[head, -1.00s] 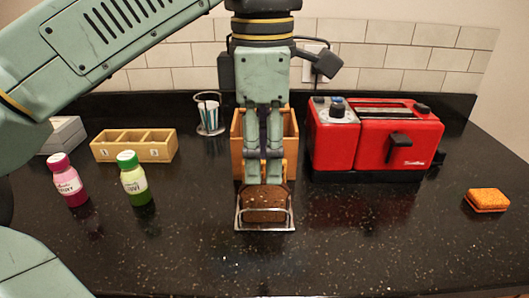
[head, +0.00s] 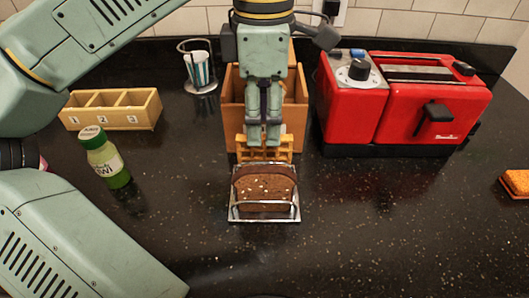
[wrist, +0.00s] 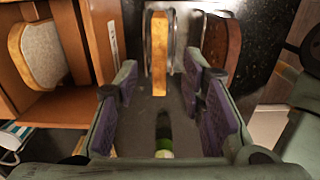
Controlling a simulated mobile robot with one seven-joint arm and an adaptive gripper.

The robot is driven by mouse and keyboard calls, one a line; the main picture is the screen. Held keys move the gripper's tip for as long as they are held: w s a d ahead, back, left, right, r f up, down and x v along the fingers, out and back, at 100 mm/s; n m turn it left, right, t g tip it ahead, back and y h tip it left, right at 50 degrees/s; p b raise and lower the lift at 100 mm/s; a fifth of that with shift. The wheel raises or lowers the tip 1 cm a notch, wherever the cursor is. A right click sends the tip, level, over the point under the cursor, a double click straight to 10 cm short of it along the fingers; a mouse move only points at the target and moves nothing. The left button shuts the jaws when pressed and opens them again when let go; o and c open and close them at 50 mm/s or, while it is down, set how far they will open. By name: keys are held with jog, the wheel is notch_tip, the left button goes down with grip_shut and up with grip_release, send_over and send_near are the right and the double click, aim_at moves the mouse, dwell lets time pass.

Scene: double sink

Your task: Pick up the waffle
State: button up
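The waffle, golden with a grid pattern, shows in the head view (head: 265,149) just behind the brown bread slice (head: 265,192) in the metal rack. In the wrist view the waffle (wrist: 159,50) stands on edge, with the brown slice (wrist: 222,48) to its right, apart from it. My gripper (head: 263,138) points down at the waffle, its fingertips close to its top edge. In the wrist view my gripper (wrist: 160,84) is open, one finger on each side of the waffle's line, with gaps. The waffle's lower part is hidden in the head view.
A wooden box (head: 232,112) stands behind the rack (head: 234,210), close to my gripper. A red toaster (head: 430,105) is at right, a green-capped bottle (head: 105,160) and wooden compartment box (head: 110,110) at left. An orange block (head: 516,181) lies far right. The front counter is clear.

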aim_at(264, 136)
notch_tip(264, 136, down, 4)
jog(key=shift+f+p, duration=0.25)
jog(key=shift+p, duration=0.2)
jog(key=shift+c, duration=0.2)
grip_shut()
